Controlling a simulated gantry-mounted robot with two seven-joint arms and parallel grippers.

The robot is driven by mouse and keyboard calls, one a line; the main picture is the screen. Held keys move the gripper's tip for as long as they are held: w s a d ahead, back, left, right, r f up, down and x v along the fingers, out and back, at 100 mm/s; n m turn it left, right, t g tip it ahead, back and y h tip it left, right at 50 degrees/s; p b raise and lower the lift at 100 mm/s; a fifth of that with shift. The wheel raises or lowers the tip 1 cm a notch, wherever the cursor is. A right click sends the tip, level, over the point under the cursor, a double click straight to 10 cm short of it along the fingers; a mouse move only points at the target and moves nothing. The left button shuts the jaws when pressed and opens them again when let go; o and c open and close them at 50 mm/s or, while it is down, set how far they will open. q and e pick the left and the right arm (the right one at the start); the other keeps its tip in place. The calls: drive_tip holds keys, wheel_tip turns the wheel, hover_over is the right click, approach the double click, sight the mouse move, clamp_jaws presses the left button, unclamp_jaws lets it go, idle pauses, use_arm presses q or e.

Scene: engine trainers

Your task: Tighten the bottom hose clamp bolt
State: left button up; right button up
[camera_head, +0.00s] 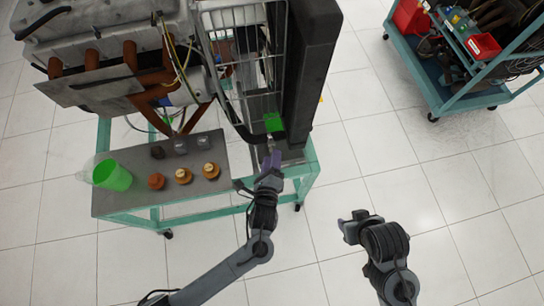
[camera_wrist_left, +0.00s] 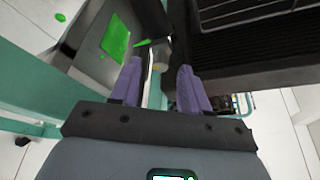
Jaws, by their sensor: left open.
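A green patch (camera_head: 273,122) shows low on the radiator side of the engine trainer, beside a black hose (camera_head: 243,130). I cannot make out the bottom hose clamp bolt itself for certain. My left gripper (camera_head: 271,158) is just below the green patch, pointing toward the engine. In the left wrist view its two purple fingers (camera_wrist_left: 158,78) stand apart, with a small pale cylindrical piece (camera_wrist_left: 160,66) beyond the gap; contact cannot be told. Green shapes (camera_wrist_left: 115,40) lie farther to the left there. My right gripper (camera_head: 352,225) hangs over the floor, away from the trainer.
The trainer's grey shelf (camera_head: 125,202) holds a green cup (camera_head: 112,176) and several small orange and grey fittings (camera_head: 183,176). The dark radiator (camera_head: 308,75) and wire guard (camera_head: 245,90) stand close above the left gripper. A teal cart (camera_head: 450,85) is at upper right. Floor between is clear.

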use_arm(q)
drive_tip(key=shift+x, duration=0.9)
clamp_jaws()
